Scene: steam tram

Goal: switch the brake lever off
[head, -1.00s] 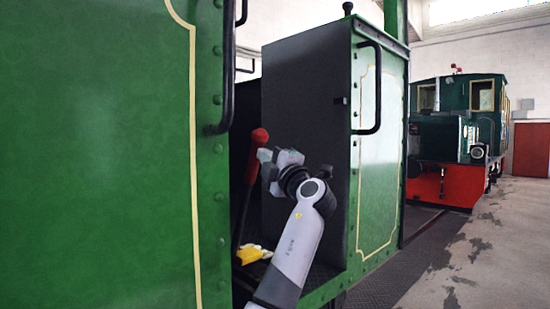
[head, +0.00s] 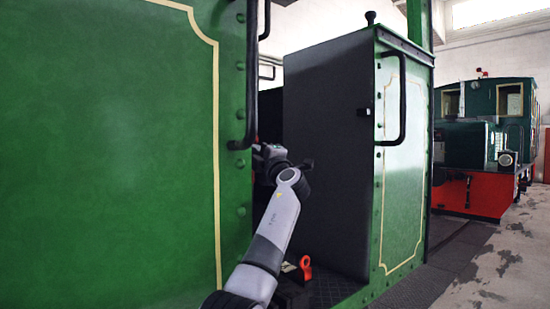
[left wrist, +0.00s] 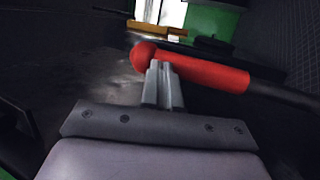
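The brake lever shows in the left wrist view as a red handle (left wrist: 205,73) with a rounded end at the left and a dark shaft (left wrist: 285,96) running off to the right. My left gripper (left wrist: 161,68) has its two fingers together, their tips overlapping the near side of the red handle in that view. I cannot tell whether they touch it; the handle is not between them. In the head view my left gripper (head: 266,152) is at the cab opening, beside the green panel's edge. The lever is hidden there. My right gripper is not in view.
A green panel (head: 110,150) with a black handrail (head: 250,75) fills the left. A dark-sided green box (head: 330,150) with another handrail (head: 402,100) stands right of the opening. A small red part (head: 305,267) lies low by my arm. Another locomotive (head: 485,140) stands behind.

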